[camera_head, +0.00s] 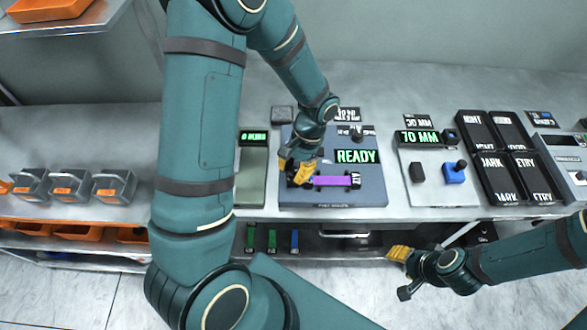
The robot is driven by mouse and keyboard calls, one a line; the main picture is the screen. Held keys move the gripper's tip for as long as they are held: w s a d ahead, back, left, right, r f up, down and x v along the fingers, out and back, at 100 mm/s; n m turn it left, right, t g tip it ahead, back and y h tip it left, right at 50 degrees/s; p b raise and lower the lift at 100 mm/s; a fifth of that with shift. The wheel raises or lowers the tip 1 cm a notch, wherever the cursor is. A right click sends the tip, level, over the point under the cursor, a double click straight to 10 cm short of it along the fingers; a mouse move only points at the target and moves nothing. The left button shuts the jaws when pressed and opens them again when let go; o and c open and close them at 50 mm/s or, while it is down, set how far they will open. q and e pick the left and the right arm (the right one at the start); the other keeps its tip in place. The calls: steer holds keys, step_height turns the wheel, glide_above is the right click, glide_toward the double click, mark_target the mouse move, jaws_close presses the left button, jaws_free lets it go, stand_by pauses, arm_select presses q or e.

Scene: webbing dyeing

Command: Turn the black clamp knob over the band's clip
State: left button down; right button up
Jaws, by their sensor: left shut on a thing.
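A purple band (332,181) lies flat across the front of the blue-grey test plate (365,200). A dark clip or clamp with white marks (355,181) shows at its right end. My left gripper (298,178), with yellow fingers, reaches down over the band's left end. It is shut on the black clamp knob there, which its fingers mostly hide. The clip under it is hidden too. My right gripper (399,263), also yellow-fingered, hangs in front of the bench, away from the band; its finger gap is not clear.
A green READY display (357,156) stands behind the band. Grey bins (115,185) stand at left. The bench's front edge runs close before the plate.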

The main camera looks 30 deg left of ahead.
arm_select(q)
steer(key=shift+s+f, duration=0.1)
stand_by(0.3)
steer(key=c, duration=0.6)
jaws_free()
steer(key=shift+w+r, duration=0.3)
steer(key=shift+r, duration=0.2)
steer(key=v, duration=1.1)
steer(key=shift+d, duration=0.15)
